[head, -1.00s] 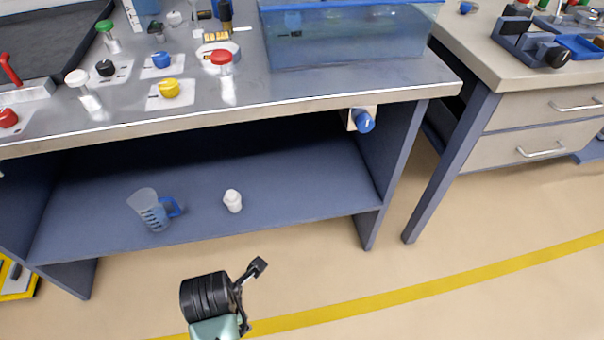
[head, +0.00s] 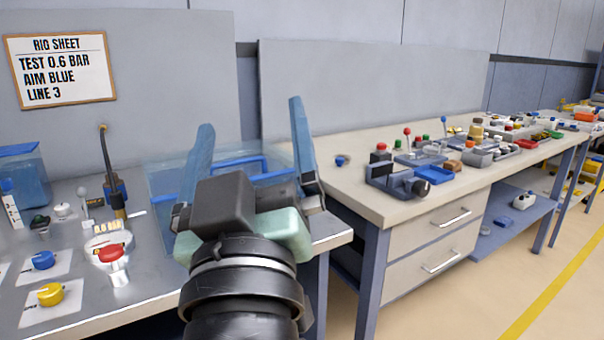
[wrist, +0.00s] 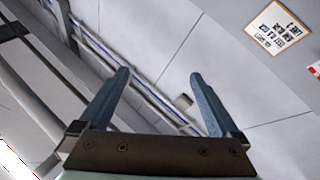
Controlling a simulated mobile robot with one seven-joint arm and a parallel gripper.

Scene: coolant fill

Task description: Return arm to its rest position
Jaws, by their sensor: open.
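My gripper (head: 248,135) is raised in front of the metal bench in the head view, with its two blue fingers pointing up and spread wide apart. Nothing is between them. In the wrist view the open fingers (wrist: 160,85) frame only the grey wall and some rails or pipes. My arm rises from the bottom middle of the head view and hides part of the clear tank (head: 165,190) and the bench edge behind it.
A rig sheet (head: 62,70) hangs on the wall. A second bench with drawers (head: 435,240) stands at right. Floor (head: 480,290) is clear at lower right.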

